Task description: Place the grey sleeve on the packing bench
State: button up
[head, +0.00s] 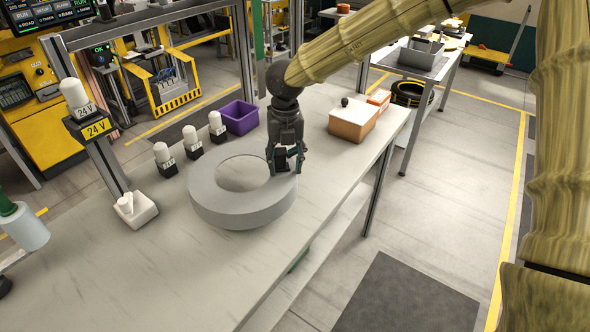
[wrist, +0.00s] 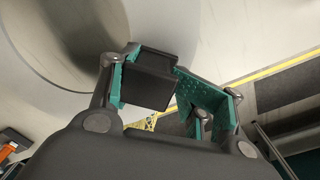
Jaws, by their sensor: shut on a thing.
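My gripper (head: 285,168) is over the right rim of a large grey ring (head: 213,207) on the near bench (head: 150,262). No gap between the gripper and the ring can be judged. No bench is clearly marked as the packing bench.
Several white-topped black units (head: 217,128) and a purple bin (head: 240,117) stand behind the ring. A brown box (head: 354,120) stands to the right. A post with a 24 V sign (head: 95,128) rises at left. Another table (head: 446,72) stands at back right. The bench front is clear.

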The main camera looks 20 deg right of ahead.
jog(key=shift+w+d+f+p, duration=0.85)
jog(key=shift+d+p, duration=0.1)
jog(key=shift+d, duration=1.5)
jog(key=shift+w+d+f+p, duration=0.85)
jog(key=shift+d+p, duration=0.15)
jog(key=shift+d, duration=1.45)
jog(key=shift+w+d+f+p, duration=0.75)
jog(key=shift+w+d+p, duration=0.15)
jog(key=shift+d, duration=1.55)
jog(key=shift+f, duration=0.15)
jog(key=o, duration=1.4)
jog(key=shift+c, duration=0.2)
notch_tip(320, 180, up, 12)
jog(key=b, duration=0.2)
jog(key=shift+d, duration=0.15)
